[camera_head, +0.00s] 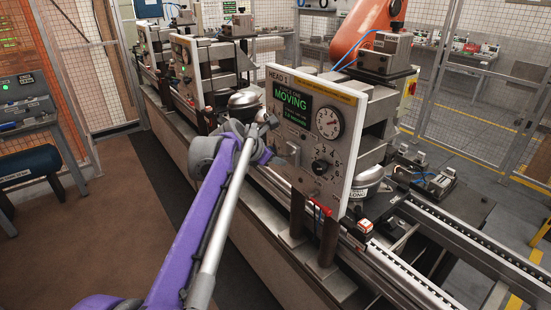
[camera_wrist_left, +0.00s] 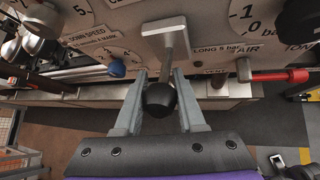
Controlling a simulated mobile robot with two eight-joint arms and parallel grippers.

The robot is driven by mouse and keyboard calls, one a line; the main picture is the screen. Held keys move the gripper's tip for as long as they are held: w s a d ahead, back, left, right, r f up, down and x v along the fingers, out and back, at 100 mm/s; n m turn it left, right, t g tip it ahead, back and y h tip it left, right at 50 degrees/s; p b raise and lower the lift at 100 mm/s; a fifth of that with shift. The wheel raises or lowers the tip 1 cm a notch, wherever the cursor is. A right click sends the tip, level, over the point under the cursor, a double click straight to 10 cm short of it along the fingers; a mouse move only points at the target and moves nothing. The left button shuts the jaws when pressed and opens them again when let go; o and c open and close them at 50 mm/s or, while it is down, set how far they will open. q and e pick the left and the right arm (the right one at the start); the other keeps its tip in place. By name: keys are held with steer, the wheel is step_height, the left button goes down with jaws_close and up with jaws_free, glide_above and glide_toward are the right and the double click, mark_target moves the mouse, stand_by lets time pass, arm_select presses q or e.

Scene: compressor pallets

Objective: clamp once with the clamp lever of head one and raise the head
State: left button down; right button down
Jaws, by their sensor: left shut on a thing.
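The head one panel (camera_head: 308,135) is a white-edged grey plate marked HEAD 1. Its screen (camera_head: 291,102) reads MOVING in green; the smaller text is hard to read. In the left wrist view the clamp lever (camera_wrist_left: 174,42) is a pale metal bar coming off the panel, ending in a black ball knob (camera_wrist_left: 161,98). My left gripper (camera_wrist_left: 160,88) has a finger on each side of the knob and is shut on it. In the head view my left gripper (camera_head: 268,124) is at the panel's left side, small and partly unclear. My right gripper is not in view.
The panel carries a gauge (camera_head: 329,123), a dial (camera_head: 322,160) and a red-handled valve (camera_head: 320,207). A blue knob (camera_wrist_left: 117,68) is left of the lever in the left wrist view. Conveyor rails (camera_head: 425,285) run at lower right. The brown floor (camera_head: 85,230) is open at left.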

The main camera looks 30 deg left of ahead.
arm_select(q)
steer(key=shift+w+r+g, duration=0.1)
steer(key=shift+r+g, duration=0.25)
steer(key=shift+g, duration=0.15)
steer(key=c, duration=0.5)
jaws_free()
steer(key=v, duration=1)
steer(key=shift+s+d+r, duration=0.2)
steer(key=shift+d+r, duration=0.05)
steer(key=shift+r, duration=0.15)
